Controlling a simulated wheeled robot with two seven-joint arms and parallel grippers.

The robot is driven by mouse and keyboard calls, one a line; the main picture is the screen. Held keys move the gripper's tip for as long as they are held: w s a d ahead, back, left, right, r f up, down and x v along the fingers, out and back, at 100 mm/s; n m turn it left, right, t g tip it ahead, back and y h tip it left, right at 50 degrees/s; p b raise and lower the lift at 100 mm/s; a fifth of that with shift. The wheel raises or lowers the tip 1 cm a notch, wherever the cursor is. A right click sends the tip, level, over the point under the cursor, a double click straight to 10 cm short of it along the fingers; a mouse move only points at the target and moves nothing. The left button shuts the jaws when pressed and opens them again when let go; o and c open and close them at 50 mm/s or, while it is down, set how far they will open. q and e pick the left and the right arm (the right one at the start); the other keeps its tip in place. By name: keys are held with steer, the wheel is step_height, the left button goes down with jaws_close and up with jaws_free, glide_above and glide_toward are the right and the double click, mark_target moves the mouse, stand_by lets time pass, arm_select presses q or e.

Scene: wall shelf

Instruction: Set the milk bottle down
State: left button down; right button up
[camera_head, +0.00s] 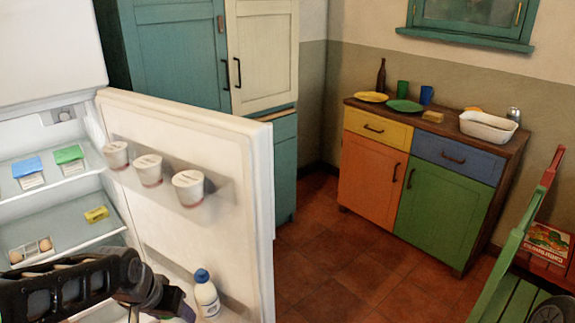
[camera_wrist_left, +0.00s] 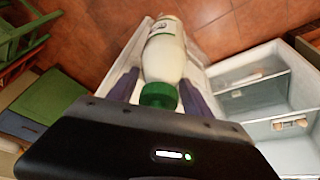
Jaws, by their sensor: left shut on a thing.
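A white milk bottle (camera_wrist_left: 164,58) with a green cap (camera_wrist_left: 158,95) is between the fingers of my left gripper (camera_wrist_left: 160,82) in the left wrist view. The gripper is shut on it near the cap end. In the head view my left gripper (camera_head: 168,300) is at the bottom edge, low beside the open fridge door (camera_head: 235,180). The held bottle is mostly hidden or out of frame there. I cannot tell whether its base touches a surface. My right gripper is in neither view.
A white bottle with a blue cap (camera_head: 206,294) stands in the lower door rack, just right of my gripper. Several tubs (camera_head: 189,189) stand in the rack above. Fridge shelves (camera_head: 60,190) hold small boxes and an egg carton (camera_head: 32,252). Red floor (camera_head: 335,245) lies open beyond the door.

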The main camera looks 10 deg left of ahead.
arm_select(q)
steer(key=w+d+m+p, duration=0.1)
steer(key=w+d+p, duration=0.1)
steer(key=w+d, duration=1.1)
steer(key=shift+d+r+m+p, duration=0.3)
steer(key=shift+d+r, duration=0.1)
steer(key=shift+d, duration=0.85)
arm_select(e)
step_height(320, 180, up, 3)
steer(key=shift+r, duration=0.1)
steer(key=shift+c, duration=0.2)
